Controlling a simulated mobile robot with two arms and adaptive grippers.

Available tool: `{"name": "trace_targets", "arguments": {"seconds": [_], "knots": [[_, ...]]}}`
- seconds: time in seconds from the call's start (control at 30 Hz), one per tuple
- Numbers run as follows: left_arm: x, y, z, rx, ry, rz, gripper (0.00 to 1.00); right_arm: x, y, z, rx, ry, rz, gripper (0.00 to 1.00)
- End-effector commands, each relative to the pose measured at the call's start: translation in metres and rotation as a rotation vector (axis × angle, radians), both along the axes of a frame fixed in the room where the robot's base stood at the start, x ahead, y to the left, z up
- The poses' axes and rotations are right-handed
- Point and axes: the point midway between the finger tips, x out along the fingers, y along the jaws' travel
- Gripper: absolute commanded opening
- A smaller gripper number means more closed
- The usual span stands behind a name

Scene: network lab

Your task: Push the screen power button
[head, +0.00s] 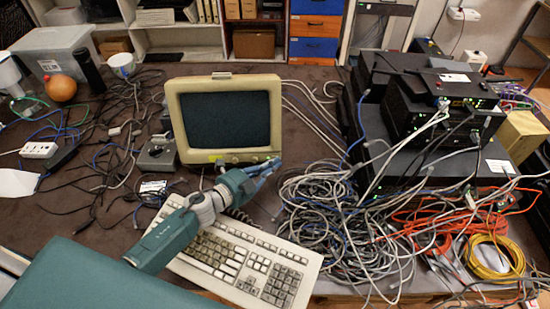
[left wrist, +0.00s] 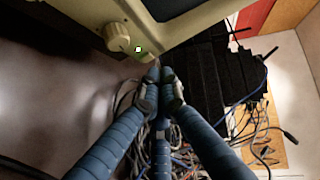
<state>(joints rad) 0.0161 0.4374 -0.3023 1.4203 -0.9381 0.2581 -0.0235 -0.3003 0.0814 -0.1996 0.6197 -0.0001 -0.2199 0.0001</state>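The screen (head: 225,115) is a beige, boxy monitor with a dark display, standing on the table behind the keyboard. In the left wrist view its lower bezel (left wrist: 178,32) carries a round knob (left wrist: 118,37) and a small pale, green-lit square (left wrist: 138,49), which looks like the power button. My left gripper (head: 268,167) is in front of the screen's lower right corner in the head view. In the left wrist view its blue fingertips (left wrist: 161,74) are together and empty, below and right of the lit square, apparently not touching it. My right gripper is not in view.
A beige keyboard (head: 238,262) lies under my left forearm. A large cable tangle (head: 335,215) fills the table right of the screen, with stacked black network devices (head: 420,110) beyond. A small grey box (head: 157,155) stands left of the screen.

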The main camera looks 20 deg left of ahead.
Motion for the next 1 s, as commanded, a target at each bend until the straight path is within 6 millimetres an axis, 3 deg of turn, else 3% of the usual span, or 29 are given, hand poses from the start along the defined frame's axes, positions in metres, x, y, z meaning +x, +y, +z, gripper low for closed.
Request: {"name": "trace_targets", "arguments": {"seconds": [0.6,1.0], "knots": [[-0.051,-0.019,0.017,-0.002,0.002,-0.001,0.0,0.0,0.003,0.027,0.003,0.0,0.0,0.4],[-0.052,-0.019,0.017,-0.001,0.0,0.0,0.0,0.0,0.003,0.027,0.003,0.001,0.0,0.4]]}}
